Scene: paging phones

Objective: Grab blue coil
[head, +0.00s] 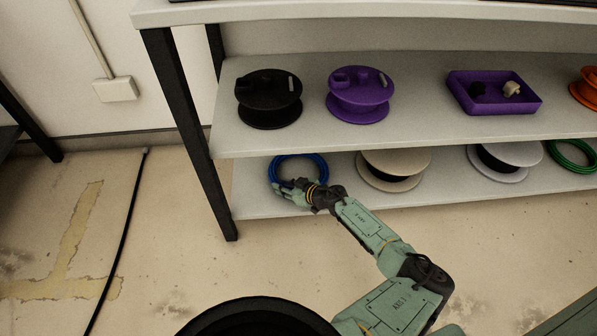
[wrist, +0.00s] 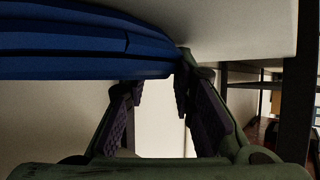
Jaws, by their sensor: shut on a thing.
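The blue coil (head: 323,166) lies at the left end of the lower shelf (head: 345,201), a ring of stacked cable loops. My gripper (head: 286,188) is at its front left part, low over the shelf. In the wrist view the coil (wrist: 85,42) fills the upper left as thick blue bands. The dark ridged finger pads of my gripper (wrist: 158,88) reach up to its band, and the gripper is shut on the coil. The fingertips are partly hidden behind the coil, and my gripper covers the coil's near edge in the head view.
Right of the coil stand a tan-and-black spool (head: 395,165), a grey-and-black spool (head: 505,160) and a green coil (head: 572,156). The upper shelf (head: 410,128) hangs close above. A black shelf leg (head: 190,130) stands at the left.

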